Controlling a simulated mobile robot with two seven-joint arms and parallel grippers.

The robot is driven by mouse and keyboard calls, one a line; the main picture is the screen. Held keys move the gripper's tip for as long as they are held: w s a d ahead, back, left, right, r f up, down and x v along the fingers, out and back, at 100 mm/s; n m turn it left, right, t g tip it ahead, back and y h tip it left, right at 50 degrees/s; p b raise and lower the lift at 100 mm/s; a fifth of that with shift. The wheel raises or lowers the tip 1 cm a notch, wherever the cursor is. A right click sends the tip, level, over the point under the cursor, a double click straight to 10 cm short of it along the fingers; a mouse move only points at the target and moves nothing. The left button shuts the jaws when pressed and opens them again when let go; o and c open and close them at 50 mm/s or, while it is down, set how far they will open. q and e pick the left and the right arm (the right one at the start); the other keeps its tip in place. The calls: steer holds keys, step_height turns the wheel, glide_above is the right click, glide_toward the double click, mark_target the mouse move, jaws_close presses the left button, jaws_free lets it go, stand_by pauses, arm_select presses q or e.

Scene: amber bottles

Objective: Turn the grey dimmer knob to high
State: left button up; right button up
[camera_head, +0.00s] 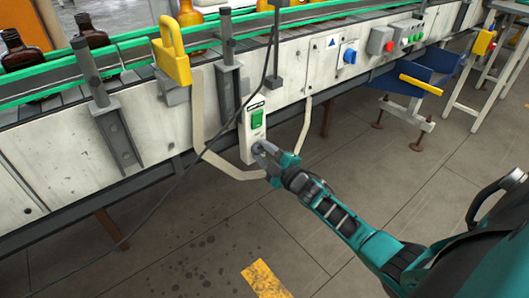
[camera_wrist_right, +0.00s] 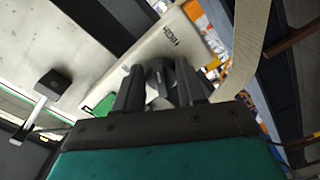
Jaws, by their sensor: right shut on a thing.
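The dimmer is a narrow white box (camera_head: 246,139) on the side of the conveyor, with a green switch (camera_head: 257,119) on its upper part. My right gripper (camera_head: 263,150) is at the lower part of this box, shut on the grey knob, which it hides in the head view. In the right wrist view, the gripper's dark fingers (camera_wrist_right: 158,80) close around the knob against the white face of the box. The word HIGH (camera_wrist_right: 172,39) is printed beside it there, and a part of the green switch (camera_wrist_right: 104,104) shows. Which way the knob points cannot be made out. My left gripper is not in view.
A dark cable (camera_head: 205,150) hangs in front of the conveyor, left of the box. A yellow padlock-shaped piece (camera_head: 174,62) and grey brackets (camera_head: 228,80) stick out. Amber bottles (camera_head: 90,38) stand on the belt. A blue knob (camera_head: 350,56) is farther right.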

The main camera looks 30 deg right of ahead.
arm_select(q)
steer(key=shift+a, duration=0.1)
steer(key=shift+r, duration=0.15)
arm_select(e)
steer(key=o, duration=1)
arm_select(q)
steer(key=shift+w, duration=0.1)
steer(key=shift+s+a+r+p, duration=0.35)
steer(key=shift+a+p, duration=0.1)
steer(key=shift+p, duration=0.65)
arm_select(e)
steer(key=s, duration=0.8)
steer(key=s+d, duration=0.1)
steer(key=s, duration=0.4)
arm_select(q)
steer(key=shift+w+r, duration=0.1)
arm_select(e)
steer(key=shift+w, duration=0.1)
